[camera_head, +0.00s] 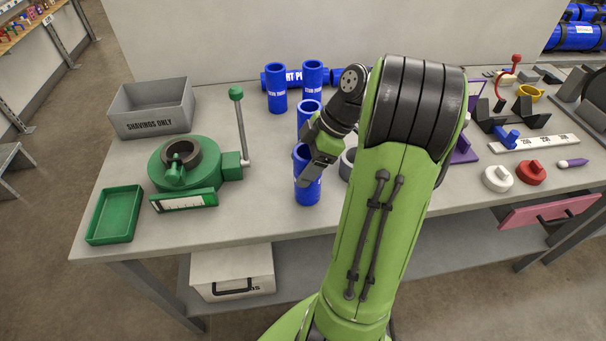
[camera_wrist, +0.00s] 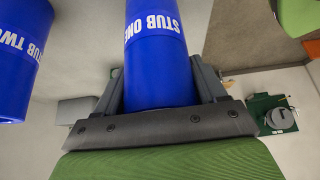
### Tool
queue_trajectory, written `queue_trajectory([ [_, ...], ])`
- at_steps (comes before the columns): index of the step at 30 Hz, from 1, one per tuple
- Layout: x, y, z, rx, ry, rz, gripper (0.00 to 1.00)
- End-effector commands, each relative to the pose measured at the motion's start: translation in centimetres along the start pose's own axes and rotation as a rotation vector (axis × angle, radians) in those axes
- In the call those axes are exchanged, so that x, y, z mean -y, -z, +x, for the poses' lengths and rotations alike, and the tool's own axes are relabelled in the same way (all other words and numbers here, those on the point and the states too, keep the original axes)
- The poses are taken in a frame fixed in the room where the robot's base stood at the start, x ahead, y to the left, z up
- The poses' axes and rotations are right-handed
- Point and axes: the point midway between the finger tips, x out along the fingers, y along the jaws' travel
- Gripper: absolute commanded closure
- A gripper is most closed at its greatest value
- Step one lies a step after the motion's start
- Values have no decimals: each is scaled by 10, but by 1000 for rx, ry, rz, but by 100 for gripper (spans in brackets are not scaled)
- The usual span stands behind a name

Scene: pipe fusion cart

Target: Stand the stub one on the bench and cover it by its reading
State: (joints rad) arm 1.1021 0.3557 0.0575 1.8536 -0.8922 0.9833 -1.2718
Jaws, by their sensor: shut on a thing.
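Stub one (camera_wrist: 155,50), a blue tube with white lettering, is between my gripper's two fingers in the wrist view. In the head view my gripper (camera_head: 309,168) is shut on this blue stub (camera_head: 308,190), which stands upright near the bench's middle; I cannot tell whether its foot touches the bench. Stub two (camera_wrist: 22,60) is beside it in the wrist view. A white cap (camera_head: 497,178) and a red cap (camera_head: 531,172) lie at the right. A green device (camera_head: 185,165) with a dark ring and lever has a white scale (camera_head: 183,201) in front.
Several other blue stubs (camera_head: 276,90) stand behind my gripper. A grey shavings bin (camera_head: 152,106) and a green tray (camera_head: 115,214) are at the left. A white marked strip (camera_head: 534,142) and a yellow cup (camera_head: 530,93) are at the right. My arm hides the bench's centre right.

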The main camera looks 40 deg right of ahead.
Motion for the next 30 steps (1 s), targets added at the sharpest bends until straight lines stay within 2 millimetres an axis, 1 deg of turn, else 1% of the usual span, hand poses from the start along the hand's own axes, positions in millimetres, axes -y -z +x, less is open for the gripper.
queue_trajectory([
  [1, 0, -3, 6, 0, -1, 0, 73],
  [8, 0, -3, 4, 1, -3, -1, 73],
  [12, 0, -5, 8, 1, -2, 0, 73],
  [13, 0, -5, 8, 1, -2, 1, 25],
  [17, 0, -4, 7, 1, -2, 1, 5],
  [26, 0, -3, 5, 0, -2, 1, 4],
  [28, -1, -2, -2, 1, -3, 2, 4],
  [30, -1, -1, -17, 1, -5, 2, 4],
])
